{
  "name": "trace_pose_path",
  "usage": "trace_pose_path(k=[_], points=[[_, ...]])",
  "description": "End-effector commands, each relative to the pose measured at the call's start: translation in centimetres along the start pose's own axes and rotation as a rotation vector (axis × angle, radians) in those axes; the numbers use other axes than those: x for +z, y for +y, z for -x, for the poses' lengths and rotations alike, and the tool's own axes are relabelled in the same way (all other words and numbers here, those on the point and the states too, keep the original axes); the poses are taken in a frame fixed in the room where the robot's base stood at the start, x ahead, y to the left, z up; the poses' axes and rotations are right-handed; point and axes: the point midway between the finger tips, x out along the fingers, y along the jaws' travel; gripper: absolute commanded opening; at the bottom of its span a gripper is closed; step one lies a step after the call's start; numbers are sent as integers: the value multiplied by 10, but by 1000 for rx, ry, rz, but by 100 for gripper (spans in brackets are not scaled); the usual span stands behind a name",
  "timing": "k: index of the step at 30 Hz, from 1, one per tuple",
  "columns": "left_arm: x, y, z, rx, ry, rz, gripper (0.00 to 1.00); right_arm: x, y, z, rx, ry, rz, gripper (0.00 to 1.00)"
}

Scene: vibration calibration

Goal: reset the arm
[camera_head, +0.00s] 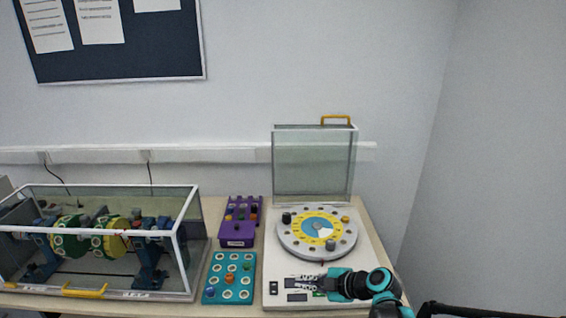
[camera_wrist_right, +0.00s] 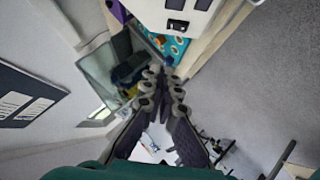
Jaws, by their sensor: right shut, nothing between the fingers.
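My right arm comes in from the lower right in the head view. Its gripper (camera_head: 303,282) is over the front part of the white calibration device (camera_head: 376,262), near the switch and small panel. In the right wrist view the gripper's fingers (camera_wrist_right: 168,76) are together with nothing between them. The device's round turntable (camera_head: 287,246), with a yellow ring and blue centre, lies behind the gripper. Its clear cover (camera_head: 312,165) with a yellow handle stands raised at the back. My left gripper is in neither view.
A teal tray (camera_head: 231,296) with several round sockets and a purple block holder (camera_head: 236,240) stand left of the device. A glass-cased machine (camera_head: 184,262) fills the table's left side. The wall is behind, and the table's right edge is close to my right arm.

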Motion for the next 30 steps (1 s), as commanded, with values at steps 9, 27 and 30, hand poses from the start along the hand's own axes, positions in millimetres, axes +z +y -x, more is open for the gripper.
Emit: trace_pose_path(k=[9, 27, 30], points=[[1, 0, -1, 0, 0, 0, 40, -33, -50, 81, -13, -322, -626, 0], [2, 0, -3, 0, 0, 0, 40, -29, -147, 201, 484, -656, -1442, 0], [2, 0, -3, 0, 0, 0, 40, -28, -148, 203, 500, -657, -1458, 0]])
